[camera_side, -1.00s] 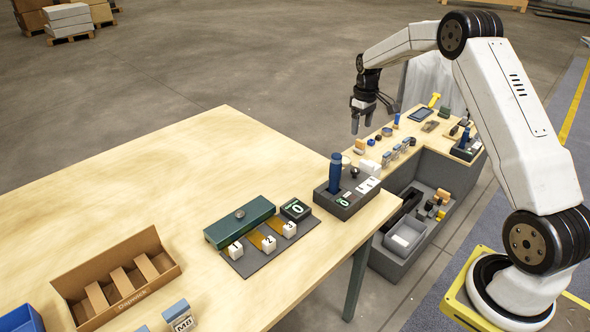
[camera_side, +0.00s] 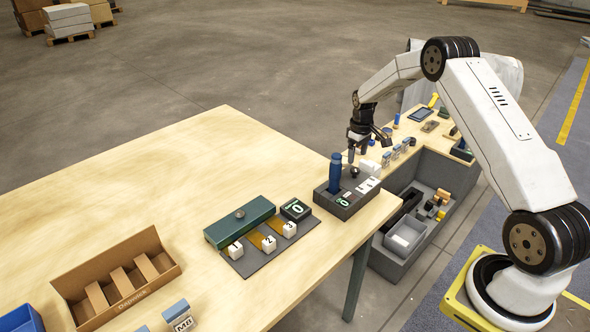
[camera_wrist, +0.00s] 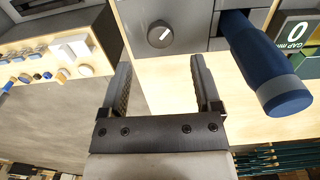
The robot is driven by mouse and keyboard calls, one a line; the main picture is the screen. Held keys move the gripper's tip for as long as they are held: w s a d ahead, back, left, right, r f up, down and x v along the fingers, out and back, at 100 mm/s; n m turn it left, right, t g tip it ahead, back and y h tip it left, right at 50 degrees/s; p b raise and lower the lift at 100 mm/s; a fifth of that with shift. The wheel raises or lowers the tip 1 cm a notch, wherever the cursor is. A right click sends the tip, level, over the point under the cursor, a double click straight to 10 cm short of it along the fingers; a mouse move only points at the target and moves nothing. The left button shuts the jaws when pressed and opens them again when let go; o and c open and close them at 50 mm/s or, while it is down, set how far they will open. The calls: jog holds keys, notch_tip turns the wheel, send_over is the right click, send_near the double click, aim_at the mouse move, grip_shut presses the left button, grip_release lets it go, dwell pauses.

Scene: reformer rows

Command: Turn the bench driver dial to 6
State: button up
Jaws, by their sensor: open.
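The bench driver, a dark grey box (camera_side: 348,203) with a blue upright handle (camera_side: 335,173), stands at the near right corner of the light wooden bench. Its dial (camera_wrist: 160,34) is a small dark round knob with a white pointer mark, aimed up and to the right in the wrist view. No numbers around it are legible. My gripper (camera_side: 358,158) is just above the dial, apart from it, with its fingers pointing down. In the wrist view my gripper (camera_wrist: 158,75) is open and empty, with the dial beyond the fingertips. The blue handle (camera_wrist: 262,65) is right of the fingers.
A display (camera_wrist: 298,28) reading 0 GAP mm is at the right. A green bar fixture (camera_side: 240,221) with numbered white blocks lies left of the driver. A cardboard box (camera_side: 118,280) is farther left. A lower side bench (camera_side: 455,128) holds small parts. The bench middle is clear.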

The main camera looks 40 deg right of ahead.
aim_at(356, 169)
jog(key=shift+f, duration=2.8)
grip_shut()
jog(key=shift+n, duration=0.4)
jog(key=n, duration=0.3)
jog(key=shift+r, duration=0.1)
jog(key=shift+n, duration=2.5)
